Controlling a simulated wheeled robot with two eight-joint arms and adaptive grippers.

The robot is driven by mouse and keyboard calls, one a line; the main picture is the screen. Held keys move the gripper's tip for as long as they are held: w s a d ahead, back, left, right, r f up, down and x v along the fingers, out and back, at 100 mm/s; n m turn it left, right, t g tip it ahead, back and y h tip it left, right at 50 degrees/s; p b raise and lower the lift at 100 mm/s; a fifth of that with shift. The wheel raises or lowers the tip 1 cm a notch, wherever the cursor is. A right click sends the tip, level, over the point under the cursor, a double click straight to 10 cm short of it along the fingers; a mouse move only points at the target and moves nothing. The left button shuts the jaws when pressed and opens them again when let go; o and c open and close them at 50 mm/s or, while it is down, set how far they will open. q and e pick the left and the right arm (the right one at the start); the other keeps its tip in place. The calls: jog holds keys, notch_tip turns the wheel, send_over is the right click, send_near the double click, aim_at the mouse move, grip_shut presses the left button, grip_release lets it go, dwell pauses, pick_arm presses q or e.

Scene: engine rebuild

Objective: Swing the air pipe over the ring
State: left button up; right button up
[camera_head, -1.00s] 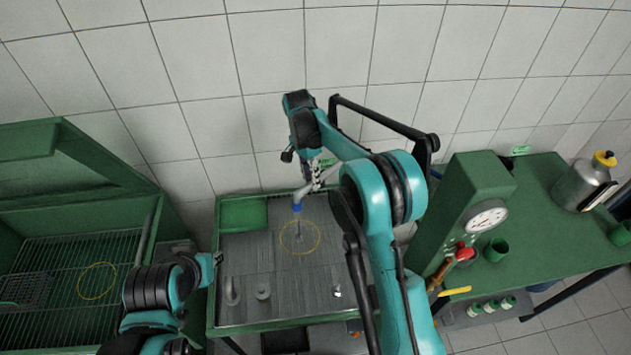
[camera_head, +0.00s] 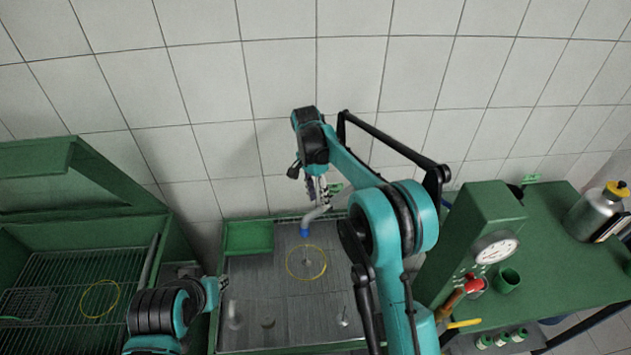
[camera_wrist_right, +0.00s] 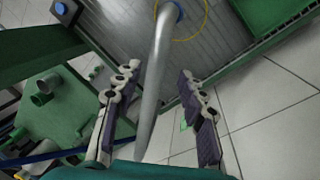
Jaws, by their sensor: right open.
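The air pipe (camera_head: 318,214) is a grey bent tube with a blue tip (camera_head: 305,233). In the head view its tip hangs just behind the thin yellow ring (camera_head: 306,279) on the ribbed tray. The ring also shows partly at the top of the right wrist view (camera_wrist_right: 192,39). My right gripper (camera_head: 318,188) is open, and in the wrist view its fingers (camera_wrist_right: 158,76) stand on either side of the pipe, with gaps visible. My left gripper (camera_head: 214,290) is left of the tray, away from the pipe; its jaw state is unclear.
The ribbed tray (camera_head: 275,300) has a green box (camera_head: 248,238) in its back left corner and blurred small parts at the front. A green basin with a grate (camera_head: 60,290) stands left. A green bench with a gauge (camera_head: 496,248) and a canister (camera_head: 597,212) stands right.

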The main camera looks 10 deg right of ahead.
notch_tip(320, 180, up, 9)
jog(key=w+a, duration=0.1)
jog(key=shift+w+r, duration=0.15)
jog(key=shift+w, duration=0.15)
jog(key=shift+s+a, duration=0.1)
dwell(0.7)
